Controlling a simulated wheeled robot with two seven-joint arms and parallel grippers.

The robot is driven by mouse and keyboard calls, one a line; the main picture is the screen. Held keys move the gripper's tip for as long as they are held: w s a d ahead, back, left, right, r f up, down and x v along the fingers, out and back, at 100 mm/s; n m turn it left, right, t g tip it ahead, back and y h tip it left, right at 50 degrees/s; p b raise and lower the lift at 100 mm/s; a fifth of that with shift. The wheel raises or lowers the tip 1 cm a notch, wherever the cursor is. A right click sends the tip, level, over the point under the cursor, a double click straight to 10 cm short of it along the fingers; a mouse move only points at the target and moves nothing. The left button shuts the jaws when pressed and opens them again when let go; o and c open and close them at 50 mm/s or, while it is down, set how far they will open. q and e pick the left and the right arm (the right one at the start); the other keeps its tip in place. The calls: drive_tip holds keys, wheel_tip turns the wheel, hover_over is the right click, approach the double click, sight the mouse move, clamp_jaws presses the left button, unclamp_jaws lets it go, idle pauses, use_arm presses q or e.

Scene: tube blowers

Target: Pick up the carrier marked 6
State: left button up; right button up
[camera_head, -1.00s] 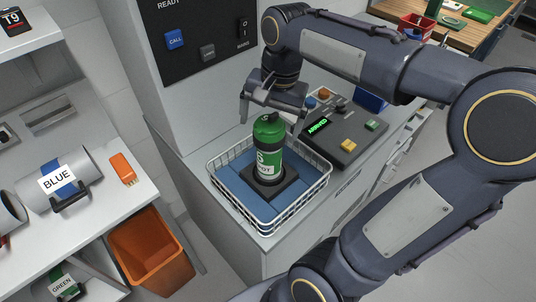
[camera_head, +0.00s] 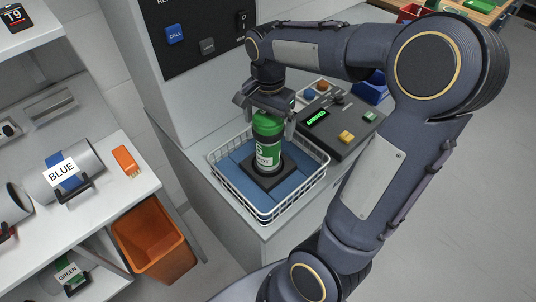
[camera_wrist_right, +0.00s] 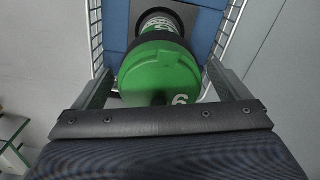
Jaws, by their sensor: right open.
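The green carrier (camera_head: 267,148) with a white label stands upright on a black square base (camera_head: 258,179) in the white wire basket (camera_head: 291,208) lined with blue padding. In the right wrist view its green cap (camera_wrist_right: 155,72) shows a white digit that looks like a 6. My right gripper (camera_head: 264,118) is open above the carrier, pointing down, with its fingers on either side of the carrier's top. In the right wrist view the open jaws (camera_wrist_right: 160,88) flank the cap, with gaps visible. My left gripper is not in view.
A control box (camera_head: 334,125) with a lit green display stands right behind the basket. At left, a shelf holds a BLUE-labelled carrier (camera_head: 63,175) and an orange block (camera_head: 125,161). An orange bin (camera_head: 152,240) stands below.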

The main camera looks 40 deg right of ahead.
drive_tip(key=c, duration=1.6)
